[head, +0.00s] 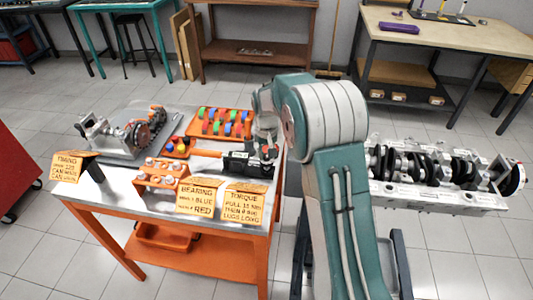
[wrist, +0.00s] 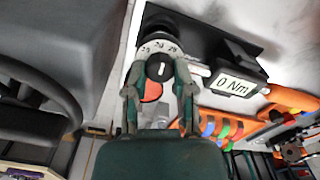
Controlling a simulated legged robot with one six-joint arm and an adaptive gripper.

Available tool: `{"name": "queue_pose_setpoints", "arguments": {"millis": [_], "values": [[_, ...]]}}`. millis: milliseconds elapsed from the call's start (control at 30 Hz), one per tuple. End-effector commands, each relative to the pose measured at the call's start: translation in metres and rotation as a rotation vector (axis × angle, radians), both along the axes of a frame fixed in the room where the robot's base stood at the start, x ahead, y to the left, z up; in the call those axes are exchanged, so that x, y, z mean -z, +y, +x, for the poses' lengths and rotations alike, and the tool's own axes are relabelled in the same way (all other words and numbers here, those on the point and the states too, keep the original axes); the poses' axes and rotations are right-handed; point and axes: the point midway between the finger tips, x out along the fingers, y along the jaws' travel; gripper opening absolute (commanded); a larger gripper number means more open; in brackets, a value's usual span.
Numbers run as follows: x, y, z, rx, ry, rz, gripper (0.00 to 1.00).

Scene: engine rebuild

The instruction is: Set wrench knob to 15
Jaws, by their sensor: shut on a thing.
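The wrench knob (wrist: 159,68) is a dark round dial with a white mark, an orange-red patch beside it and a pale numbered ring behind it. The wrench's display (wrist: 233,87) reads "0 Nm". In the head view, the black wrench unit (head: 240,162) stands at the right of the steel-topped orange table, and my gripper (head: 266,148) is over its right end, partly hiding the knob.
The table (head: 120,192) also bears a colourful tray (head: 219,123), an orange rack (head: 160,176), a cylinder head (head: 125,132) and yellow cards, including a torque card (head: 244,205). An engine block (head: 440,190) stands to the right of my arm.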

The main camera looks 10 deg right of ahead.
Motion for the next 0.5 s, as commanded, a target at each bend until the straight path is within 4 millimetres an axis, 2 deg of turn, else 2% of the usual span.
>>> {"name": "queue_pose_setpoints", "arguments": {"millis": [500], "values": [[0.0038, -0.0003, -0.0027, -0.487, 0.012, 0.002, 0.00]]}}
